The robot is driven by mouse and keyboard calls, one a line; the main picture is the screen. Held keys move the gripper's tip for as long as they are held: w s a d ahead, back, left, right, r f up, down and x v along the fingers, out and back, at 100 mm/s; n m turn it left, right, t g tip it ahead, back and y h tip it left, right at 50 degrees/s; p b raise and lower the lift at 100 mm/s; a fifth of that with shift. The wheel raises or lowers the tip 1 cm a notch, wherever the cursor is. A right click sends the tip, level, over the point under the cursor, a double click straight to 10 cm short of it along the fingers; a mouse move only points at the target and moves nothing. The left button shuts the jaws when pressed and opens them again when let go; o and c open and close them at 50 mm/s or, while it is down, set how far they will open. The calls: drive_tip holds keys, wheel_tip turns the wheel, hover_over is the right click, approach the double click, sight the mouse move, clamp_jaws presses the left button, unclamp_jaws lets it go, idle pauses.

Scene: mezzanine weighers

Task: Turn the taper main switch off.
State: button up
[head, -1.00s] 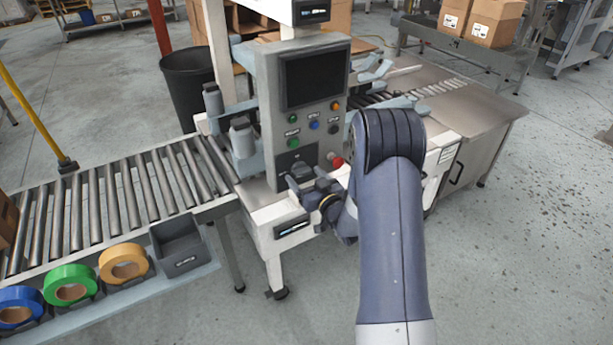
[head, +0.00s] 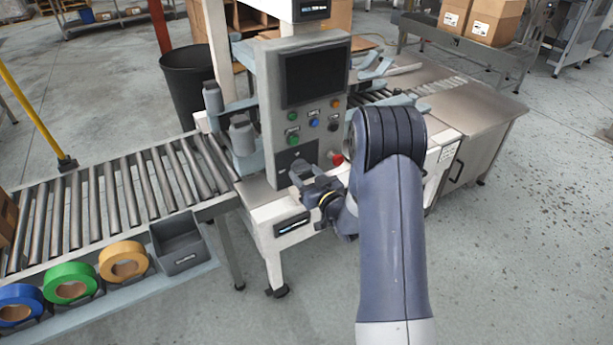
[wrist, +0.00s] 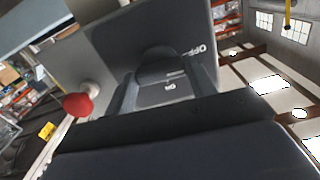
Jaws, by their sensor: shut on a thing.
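The taper's grey control panel (head: 303,105) stands at the middle of the head view, with the dark main switch plate (head: 287,156) low on its face. My gripper (head: 297,172) is at that plate, partly hiding it. In the wrist view the dark switch handle (wrist: 165,70) sits between the two fingers of my gripper (wrist: 168,88), which are shut on it. The handle's exact angle is hard to tell.
A red mushroom button (head: 336,158) sits just right of the switch and shows close to my gripper in the wrist view (wrist: 80,103). Small coloured buttons (head: 314,123) are above. A roller conveyor (head: 120,195) runs left, with tape rolls (head: 70,282) and a grey bin (head: 178,243) below.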

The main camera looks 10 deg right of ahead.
drive_tip(key=shift+f+n+b, duration=0.15)
drive_tip(key=shift+n+b, duration=0.25)
drive_tip(key=shift+b, duration=0.65)
drive_tip(key=o, duration=1)
drive_tip(key=b+v, duration=0.2)
drive_tip(key=v, duration=0.8)
drive_tip(key=shift+s+d, duration=0.1)
drive_tip(key=shift+s, duration=0.3)
